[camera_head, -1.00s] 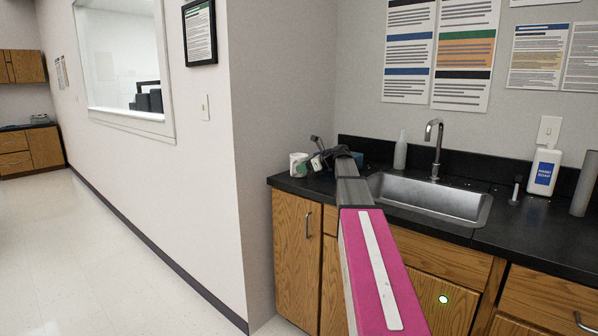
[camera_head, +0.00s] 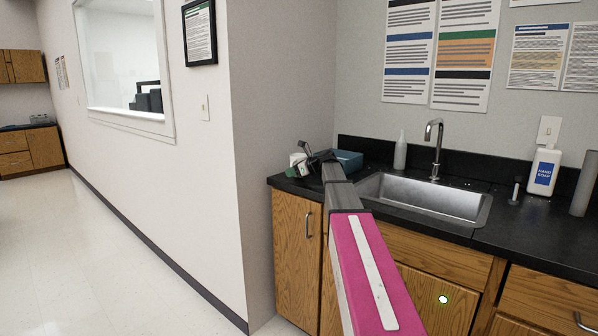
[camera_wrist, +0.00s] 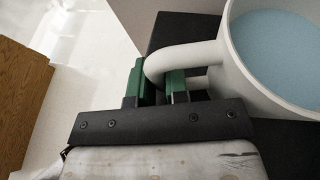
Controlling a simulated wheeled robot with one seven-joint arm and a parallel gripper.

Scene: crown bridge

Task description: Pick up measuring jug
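The measuring jug (camera_wrist: 232,42) is white with a pale blue inside and a loop handle, at the upper right of the wrist view. In the head view it shows small, as a white shape (camera_head: 298,159) at the left end of the black counter, partly hidden by my arm. My gripper (camera_wrist: 158,84) has green fingers at the jug's handle. One finger is outside the loop and one is inside it, with the handle between them. The gap is narrow, about the handle's width, and the fingers look shut on it. The jug's base is hidden.
Further right are a grey bottle (camera_head: 400,152), a sink (camera_head: 425,199) with a tap (camera_head: 437,150), and a hand soap bottle (camera_head: 543,171). A wall is close behind the jug.

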